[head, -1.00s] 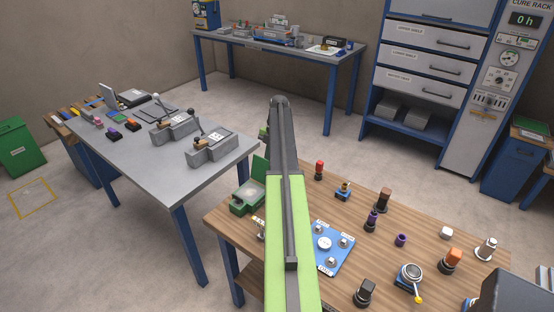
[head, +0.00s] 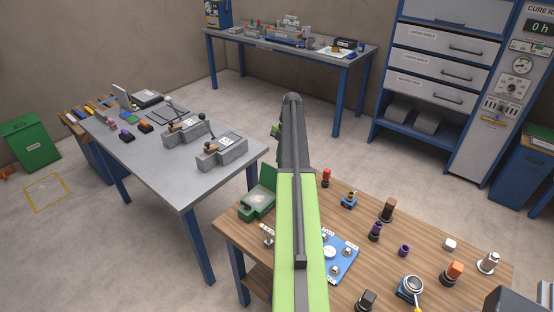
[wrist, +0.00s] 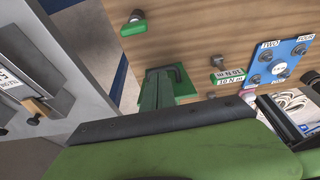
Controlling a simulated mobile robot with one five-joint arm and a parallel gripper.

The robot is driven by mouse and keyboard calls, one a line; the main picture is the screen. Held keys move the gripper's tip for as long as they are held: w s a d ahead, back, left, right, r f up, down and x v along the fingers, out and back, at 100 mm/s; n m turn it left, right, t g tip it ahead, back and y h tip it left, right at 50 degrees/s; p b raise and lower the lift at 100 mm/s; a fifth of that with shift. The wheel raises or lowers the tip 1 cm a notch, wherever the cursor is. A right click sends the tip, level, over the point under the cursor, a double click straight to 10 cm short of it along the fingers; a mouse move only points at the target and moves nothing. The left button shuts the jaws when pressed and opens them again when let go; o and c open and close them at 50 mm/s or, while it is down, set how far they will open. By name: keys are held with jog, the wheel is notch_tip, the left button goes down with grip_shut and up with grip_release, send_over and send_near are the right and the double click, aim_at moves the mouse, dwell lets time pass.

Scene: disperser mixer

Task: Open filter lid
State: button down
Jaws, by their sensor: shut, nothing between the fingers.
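No label that I can read says filter. A green box (head: 255,203) with a raised green lid (head: 268,176) stands at the left corner of the wooden table, left of my arm. A round silver-topped fitting (head: 411,286) on a blue base, with a yellow handle, is at the right front; its top looks closed. In the head view my arm reaches out over the table's left part and its end is hard to make out. In the wrist view my gripper (wrist: 158,78) is shut and empty, seen against green parts near the table edge; contact cannot be told.
Several small fittings stand on the wooden table's right. A grey table (head: 182,170) with grey lever devices is at left. Open floor lies beyond my arm.

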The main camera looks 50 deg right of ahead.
jog(key=p+v, duration=1)
jog(key=v, duration=0.2)
jog(key=shift+a+r, duration=0.15)
jog(key=shift+r, duration=0.05)
